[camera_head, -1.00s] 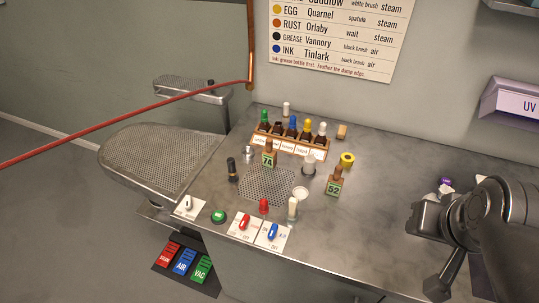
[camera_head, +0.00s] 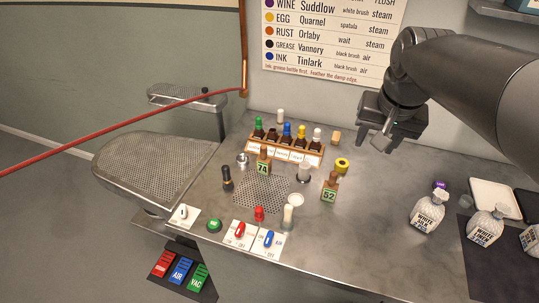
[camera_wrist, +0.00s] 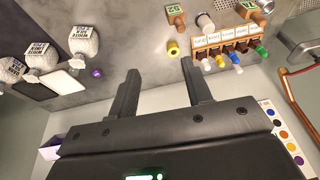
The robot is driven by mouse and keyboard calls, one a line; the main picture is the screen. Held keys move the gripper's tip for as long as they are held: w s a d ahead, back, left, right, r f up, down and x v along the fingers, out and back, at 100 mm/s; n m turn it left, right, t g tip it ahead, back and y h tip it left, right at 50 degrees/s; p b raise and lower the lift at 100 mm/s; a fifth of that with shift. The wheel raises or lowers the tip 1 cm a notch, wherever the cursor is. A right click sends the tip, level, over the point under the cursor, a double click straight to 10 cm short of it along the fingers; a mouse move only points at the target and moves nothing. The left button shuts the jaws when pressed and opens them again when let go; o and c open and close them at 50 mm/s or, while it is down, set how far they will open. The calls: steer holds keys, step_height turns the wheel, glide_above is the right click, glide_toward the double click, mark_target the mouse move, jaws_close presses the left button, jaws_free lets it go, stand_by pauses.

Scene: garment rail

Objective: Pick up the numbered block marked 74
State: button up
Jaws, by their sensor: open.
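The block marked 74 (camera_head: 263,167) is a green numbered block with a brown top. It stands on the metal worktop (camera_head: 370,215) in front of the bottle rack, at the back edge of the perforated patch. In the wrist view the 74 block (camera_wrist: 247,9) shows upside down at the upper right, cut by the top edge. A similar block marked 52 (camera_head: 329,190) stands to its right and also shows in the wrist view (camera_wrist: 174,12). My gripper (camera_head: 376,143) is open and empty, raised above the worktop right of both blocks. Its fingers (camera_wrist: 162,72) are apart.
A wooden rack (camera_head: 286,153) of several bottles stands behind the 74 block. A red hose (camera_head: 120,125) crosses the left.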

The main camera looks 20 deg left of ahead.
steer(key=w+a+f+g, duration=0.1)
steer(key=w+a, duration=0.5)
steer(key=a, duration=0.2)
steer(key=g, duration=0.2)
glide_above(264, 146)
steer(key=shift+h, duration=0.4)
step_height(264, 146, down, 10)
steer(key=shift+r, duration=0.1)
step_height(264, 146, down, 5)
steer(key=shift+a+r, duration=0.1)
steer(key=shift+r, duration=0.1)
steer(key=shift+s+f, duration=0.1)
steer(key=shift+f, duration=2.95)
steer(key=shift+c, duration=0.3)
jaws_close()
